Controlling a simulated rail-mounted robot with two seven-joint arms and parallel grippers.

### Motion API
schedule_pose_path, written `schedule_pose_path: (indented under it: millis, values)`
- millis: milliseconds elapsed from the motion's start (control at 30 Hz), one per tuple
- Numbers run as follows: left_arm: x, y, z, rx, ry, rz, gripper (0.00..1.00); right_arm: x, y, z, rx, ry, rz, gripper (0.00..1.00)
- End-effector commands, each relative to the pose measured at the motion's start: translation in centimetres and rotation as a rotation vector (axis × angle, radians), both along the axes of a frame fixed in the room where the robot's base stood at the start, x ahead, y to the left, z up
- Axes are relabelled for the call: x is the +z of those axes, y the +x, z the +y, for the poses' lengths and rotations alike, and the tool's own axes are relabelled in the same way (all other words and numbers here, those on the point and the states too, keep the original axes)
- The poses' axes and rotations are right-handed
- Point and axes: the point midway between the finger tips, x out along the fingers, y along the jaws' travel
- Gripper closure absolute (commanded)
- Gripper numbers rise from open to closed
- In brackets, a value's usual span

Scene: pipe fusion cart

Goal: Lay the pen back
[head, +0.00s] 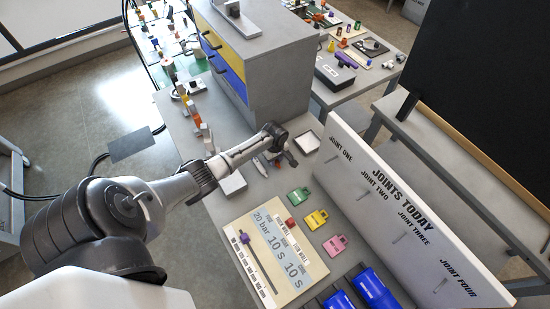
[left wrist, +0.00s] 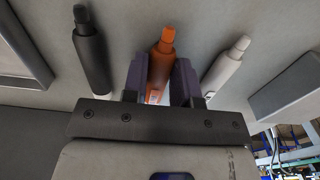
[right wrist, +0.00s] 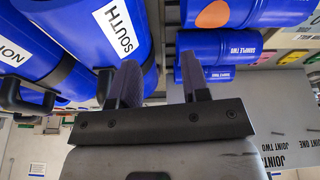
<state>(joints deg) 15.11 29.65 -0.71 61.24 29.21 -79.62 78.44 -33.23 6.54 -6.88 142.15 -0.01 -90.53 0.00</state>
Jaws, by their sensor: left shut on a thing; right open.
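My left gripper (left wrist: 160,68) is shut on an orange pen (left wrist: 160,58), which stands between its two fingers in the left wrist view. A black pen (left wrist: 91,52) lies on the grey surface to the left of it, and a pale grey pen (left wrist: 224,66) lies to the right, both apart from the fingers. In the head view the left gripper (head: 275,157) is low over the grey table, and it largely hides the orange pen. I cannot tell whether the pen touches the surface. My right gripper (right wrist: 160,75) is open and empty, close to blue containers.
Green (head: 299,196), yellow (head: 316,219) and pink (head: 335,245) tags lie nearer, beside a printed board (head: 290,268). The "JOINTS TODAY" panel (head: 385,205) stands at right. A blue "SOUTH" container (right wrist: 110,45) is by the right gripper.

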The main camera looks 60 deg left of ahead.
Motion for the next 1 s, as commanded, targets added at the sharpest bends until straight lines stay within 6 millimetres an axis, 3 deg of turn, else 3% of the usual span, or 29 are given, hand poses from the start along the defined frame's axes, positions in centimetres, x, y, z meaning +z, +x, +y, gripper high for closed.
schedule_pose_path:
  millis: [333, 367, 600, 1000]
  values:
    - [-0.4, 0.0, 0.0, 0.001, 0.0, 0.0, 0.96, -0.2, 0.0, -0.1, 0.003, -0.004, 0.0, 0.57]
    - [-0.3, 0.0, 0.0, 0.0, 0.0, 0.0, 0.72, -0.2, 0.0, -0.1, 0.003, -0.004, 0.0, 0.57]
    - [-0.3, 0.0, 0.0, 0.0, 0.0, 0.0, 0.49, -0.2, 0.0, -0.3, 0.007, -0.011, 0.001, 0.57]
    - [-0.7, 0.0, 0.0, -0.001, 0.0, -0.001, 0.48, -1.2, 0.0, -0.2, 0.005, -0.008, 0.001, 0.57]
